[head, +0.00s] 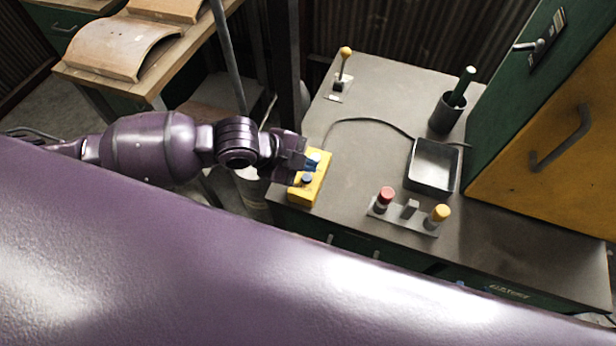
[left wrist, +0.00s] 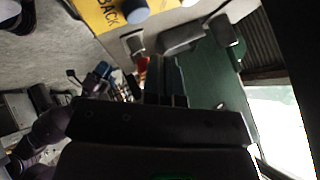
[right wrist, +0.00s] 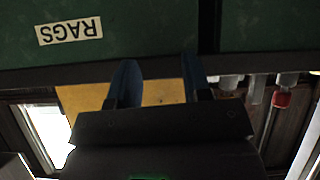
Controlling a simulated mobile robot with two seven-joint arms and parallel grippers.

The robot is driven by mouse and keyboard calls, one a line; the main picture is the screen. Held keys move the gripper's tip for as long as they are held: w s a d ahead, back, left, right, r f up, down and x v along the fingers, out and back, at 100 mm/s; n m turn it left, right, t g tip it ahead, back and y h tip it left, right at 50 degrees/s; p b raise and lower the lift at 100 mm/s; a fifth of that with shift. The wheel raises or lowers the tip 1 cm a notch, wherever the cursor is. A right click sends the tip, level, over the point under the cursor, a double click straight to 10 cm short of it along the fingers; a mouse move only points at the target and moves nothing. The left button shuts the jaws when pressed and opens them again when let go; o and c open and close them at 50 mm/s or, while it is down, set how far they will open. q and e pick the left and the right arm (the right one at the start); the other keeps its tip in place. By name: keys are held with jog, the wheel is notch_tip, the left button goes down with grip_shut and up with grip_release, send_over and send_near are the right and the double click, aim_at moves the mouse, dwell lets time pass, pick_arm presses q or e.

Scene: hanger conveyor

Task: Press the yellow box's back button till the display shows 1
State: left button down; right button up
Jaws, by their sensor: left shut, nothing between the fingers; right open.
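The yellow box (head: 301,194) sits at the left edge of the grey worktop in the head view. A blue button (head: 307,180) shows on its nearer part. My left gripper (head: 313,163) is at the box's farther part and covers some of its top; I cannot tell whether it touches. In the left wrist view, the yellow box (left wrist: 96,12) shows at the top with the word BACK beside a blue button (left wrist: 136,11). There the left gripper (left wrist: 165,65) is shut and empty. No display reading is visible. My right gripper (right wrist: 160,75) is open and empty in the right wrist view.
On the worktop (head: 375,90) stand a metal tray (head: 434,166), a dark cup (head: 446,114), a yellow-knobbed lever (head: 344,66) and a plate with a red knob (head: 386,195) and a yellow knob (head: 440,213). A green drawer labelled RAGS (right wrist: 70,31) is near the right gripper.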

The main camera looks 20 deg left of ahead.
pick_arm(q)
jog(key=shift+f, duration=0.85)
pick_arm(e)
jog(key=shift+s+f, duration=0.35)
jog(key=shift+f, duration=0.25)
jog(key=shift+w+r, duration=0.1)
jog(key=shift+w, duration=0.05)
jog(key=shift+w+r, duration=0.25)
jog(key=shift+w, duration=0.15)
jog(key=shift+s, duration=0.1)
jog(key=shift+s+f, duration=0.35)
jog(key=shift+s, duration=0.1)
jog(key=shift+w, duration=0.15)
